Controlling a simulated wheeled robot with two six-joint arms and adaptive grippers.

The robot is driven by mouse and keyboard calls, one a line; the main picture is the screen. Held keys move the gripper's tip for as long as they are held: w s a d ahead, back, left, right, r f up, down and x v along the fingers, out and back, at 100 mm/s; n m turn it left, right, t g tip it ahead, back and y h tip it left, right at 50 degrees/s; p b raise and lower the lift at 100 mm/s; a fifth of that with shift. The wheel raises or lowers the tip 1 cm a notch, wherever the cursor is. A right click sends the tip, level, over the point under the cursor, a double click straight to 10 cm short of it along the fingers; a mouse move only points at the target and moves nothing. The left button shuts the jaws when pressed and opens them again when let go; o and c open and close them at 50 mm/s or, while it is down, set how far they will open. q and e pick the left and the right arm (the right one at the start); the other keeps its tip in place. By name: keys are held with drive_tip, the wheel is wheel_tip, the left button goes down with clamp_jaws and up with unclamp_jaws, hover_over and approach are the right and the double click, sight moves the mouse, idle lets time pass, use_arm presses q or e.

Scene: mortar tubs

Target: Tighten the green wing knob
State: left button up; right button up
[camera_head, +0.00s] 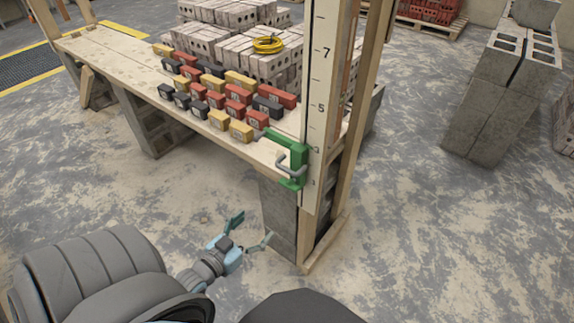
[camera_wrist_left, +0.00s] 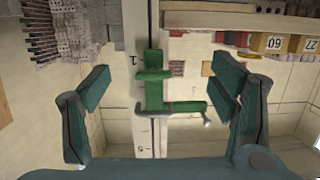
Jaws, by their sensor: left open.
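A green clamp-like fitting (camera_head: 298,165) sits at the near right corner of the bench, against a white post with numbers. A grey bent bar (camera_head: 287,168) crosses its front. My right gripper is not in view.
The wooden bench (camera_head: 122,70) carries several numbered red, yellow and black blocks (camera_head: 238,94). Grey bricks (camera_head: 232,50) with a yellow coil (camera_head: 268,44) stand behind. A block pillar (camera_head: 279,218) and timber post (camera_head: 365,90) stand by the fitting. The near floor is clear.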

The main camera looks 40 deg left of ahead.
sight(289, 186)
use_arm(q)
drive_tip(key=w+r+b, duration=0.1)
drive_tip(key=w+b, duration=0.1)
drive_tip(key=w, duration=0.2)
drive_tip(key=w+r+t+b, duration=0.1)
drive_tip(key=w+b, duration=0.1)
drive_tip(key=w, duration=0.3)
drive_tip(key=w+r+t+b, duration=0.1)
drive_tip(key=w+b, duration=0.1)
drive_tip(key=w, duration=0.3)
drive_tip(key=shift+w+d+r, duration=0.1)
drive_tip(key=shift+w+d, duration=0.05)
drive_tip(key=shift+w, duration=0.1)
drive_tip(key=shift+w+r, duration=0.2)
drive_tip(key=shift+w, duration=0.35)
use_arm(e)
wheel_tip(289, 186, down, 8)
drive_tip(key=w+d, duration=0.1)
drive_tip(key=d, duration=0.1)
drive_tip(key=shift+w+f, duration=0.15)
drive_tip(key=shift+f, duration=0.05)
use_arm(q)
drive_tip(key=shift+c, duration=0.5)
